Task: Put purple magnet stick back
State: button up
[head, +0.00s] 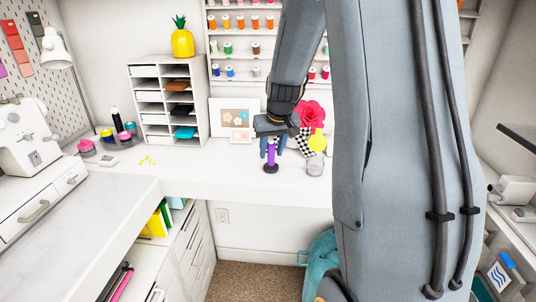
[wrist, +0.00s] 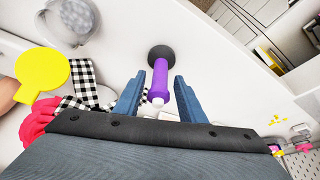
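The purple magnet stick (head: 271,152) stands upright on the white desk with a round black foot (head: 271,169) at its lower end. In the wrist view, the stick (wrist: 160,82) points toward the camera with a pale tip, and its black disc (wrist: 161,54) lies beyond it. My gripper (head: 271,148) is above the desk, pointing down. In the wrist view, my gripper's two blue fingers (wrist: 159,82) are on either side of the stick, with visible gaps. I cannot tell whether the black disc is part of the stick or separate.
A yellow disc-shaped thing (wrist: 42,70), a checkered ribbon (wrist: 78,104) and a pink-red flower (head: 312,113) are close beside my gripper. A picture frame (head: 231,119) stands behind it. A white shelf unit (head: 148,72) stands left.

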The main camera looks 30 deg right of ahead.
jog(key=d+b+v, duration=0.1)
jog(key=b+v, duration=0.1)
jog(key=v, duration=0.8)
jog(key=s+a+f+n+g, duration=0.1)
jog(key=s+a+f, duration=0.5)
jog(key=s+a, duration=0.3)
jog(key=s+a+f+n+g+y, duration=0.1)
jog(key=s+a+f+g, duration=0.1)
jog(key=s+a+f, duration=0.5)
jog(key=s+a, duration=0.2)
jog(key=shift+s+a+f, duration=0.15)
jog(key=shift+s, duration=0.15)
